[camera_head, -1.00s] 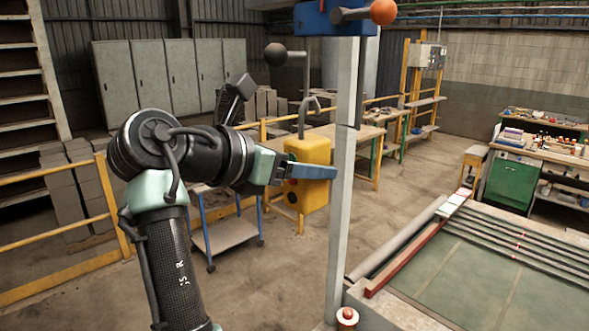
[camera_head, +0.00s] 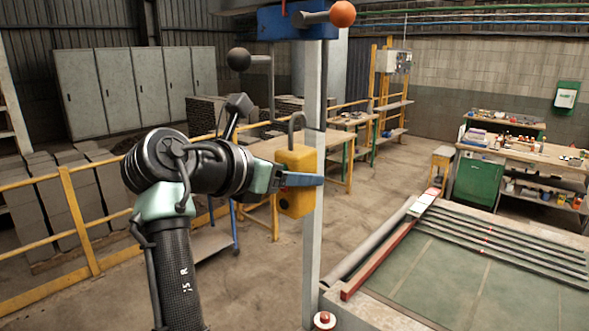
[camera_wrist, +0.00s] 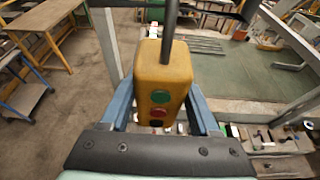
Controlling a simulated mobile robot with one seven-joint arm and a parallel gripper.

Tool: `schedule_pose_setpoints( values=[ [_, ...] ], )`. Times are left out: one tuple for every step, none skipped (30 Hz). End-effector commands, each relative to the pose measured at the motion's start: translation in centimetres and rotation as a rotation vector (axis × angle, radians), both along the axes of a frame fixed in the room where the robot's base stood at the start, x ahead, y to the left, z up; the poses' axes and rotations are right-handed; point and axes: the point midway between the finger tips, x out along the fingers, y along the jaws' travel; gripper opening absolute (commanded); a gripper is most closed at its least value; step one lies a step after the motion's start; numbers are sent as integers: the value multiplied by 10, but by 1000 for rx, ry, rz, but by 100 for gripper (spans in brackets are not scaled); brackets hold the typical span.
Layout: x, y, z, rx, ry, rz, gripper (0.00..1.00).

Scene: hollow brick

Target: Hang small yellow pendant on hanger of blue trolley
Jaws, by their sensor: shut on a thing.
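The small yellow pendant (camera_head: 296,160) is a box with a grey hook on top, held upright in mid-air. My gripper (camera_head: 303,180) is shut on it, with a blue finger across its front. In the wrist view the pendant (camera_wrist: 163,75) is between the two blue fingers, with green, red and black buttons facing the wrist and its dark stem rising out of frame. The blue trolley (camera_head: 285,22) is at the top, above the pendant.
A pale vertical post (camera_head: 313,240) stands close behind the pendant. An orange ball (camera_head: 342,14) tips a rod on the trolley. A yellow railing (camera_head: 75,220) is at left, and a low bed with a red edge (camera_head: 380,260) at right. Open floor lies behind.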

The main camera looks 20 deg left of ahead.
Motion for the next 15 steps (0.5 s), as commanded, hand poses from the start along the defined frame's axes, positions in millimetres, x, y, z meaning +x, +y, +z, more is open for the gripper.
schedule_pose_setpoints(
  values=[
    [0, 0, 0, 1, -5, 0, 0],
    [0, 0, 0, 1, -5, 0, 0],
    [0, 0, -1, 1, -5, 0, 0],
    [0, 0, -1, 1, -5, 0, 0],
    [0, 0, -1, 1, -5, 0, 0],
    [0, 0, -1, 1, -5, 0, 0],
    [0, 0, -1, 1, -5, 0, 0],
    [0, 0, -1, 1, -5, 0, 0],
    [0, 0, -1, 1, -5, 0, 0],
    [0, 0, -1, 1, -5, 0, 0],
    [0, 0, -1, 1, -5, 0, 0],
    [0, 0, -1, 1, -5, 0, 68],
    [0, 0, -1, 1, -5, 0, 73],
    [0, 0, -1, 1, -5, 0, 78],
    [0, 0, -1, 0, -3, 1, 86]
  ],
)
